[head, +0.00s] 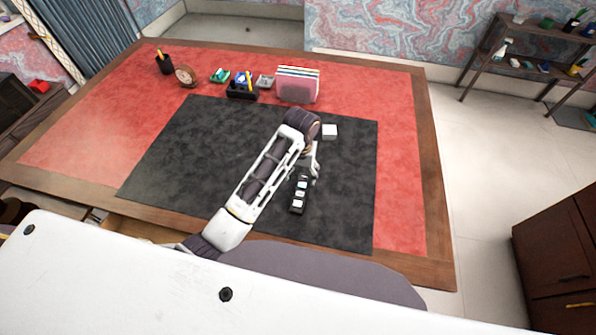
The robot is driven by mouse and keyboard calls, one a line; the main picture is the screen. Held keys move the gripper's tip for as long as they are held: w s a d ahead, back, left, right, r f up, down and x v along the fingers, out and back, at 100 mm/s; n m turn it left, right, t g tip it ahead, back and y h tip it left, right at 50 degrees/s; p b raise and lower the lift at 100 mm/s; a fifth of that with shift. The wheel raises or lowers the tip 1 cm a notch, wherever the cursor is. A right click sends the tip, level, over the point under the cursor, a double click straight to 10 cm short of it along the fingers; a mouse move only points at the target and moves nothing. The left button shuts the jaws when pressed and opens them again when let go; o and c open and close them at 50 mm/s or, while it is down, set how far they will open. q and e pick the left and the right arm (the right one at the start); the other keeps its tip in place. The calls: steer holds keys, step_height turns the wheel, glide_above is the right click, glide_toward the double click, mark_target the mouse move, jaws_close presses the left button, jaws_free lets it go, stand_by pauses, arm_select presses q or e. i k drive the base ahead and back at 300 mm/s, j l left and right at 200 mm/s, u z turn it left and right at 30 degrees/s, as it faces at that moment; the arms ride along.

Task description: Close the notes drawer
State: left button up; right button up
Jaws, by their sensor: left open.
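My left arm reaches in from the lower left over the desk's black mat (215,150). My left gripper (314,172) is open above the mat, beside a small black holder (297,207) with several white pieces on it. I cannot tell whether it touches the holder. Below the desk's front edge at the left, a strip of light wood (140,228) shows, perhaps part of an open drawer. My white body covers most of it, so its contents and how far it stands out are hidden. My right gripper is not in view.
A white block (330,131) lies on the mat's far right. A pink file holder (297,90), black organizer (241,90), clock (185,75) and pen cup (165,64) line the desk's back. A grey rounded shape (320,272), perhaps a chair, stands at the front edge. The mat's left is clear.

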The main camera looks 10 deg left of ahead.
mark_target(113, 222)
steer(key=k+l, duration=0.15)
steer(key=k, duration=0.35)
steer(key=k+l, duration=0.15)
steer(key=k, duration=0.3)
